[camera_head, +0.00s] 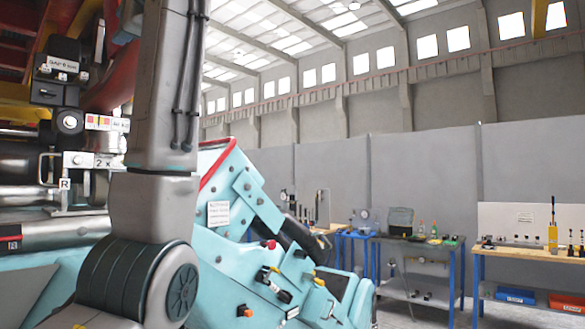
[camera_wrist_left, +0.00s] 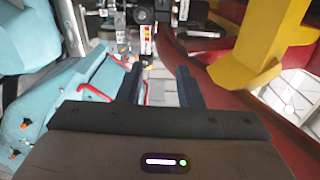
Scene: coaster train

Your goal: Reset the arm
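In the left wrist view my left gripper (camera_wrist_left: 160,88) shows with its two dark fingers apart and nothing between them. In the head view a large grey link of my own arm crosses the left half from top to bottom; the gripper itself is not seen there. My right gripper is in neither view.
A light-blue machine body (camera_head: 255,262) with knobs stands close beside my arm. A labelled mechanism (camera_head: 75,155) is at the left. A yellow beam (camera_wrist_left: 262,45) is right of the left gripper. Workbenches (camera_head: 530,253) line the grey wall.

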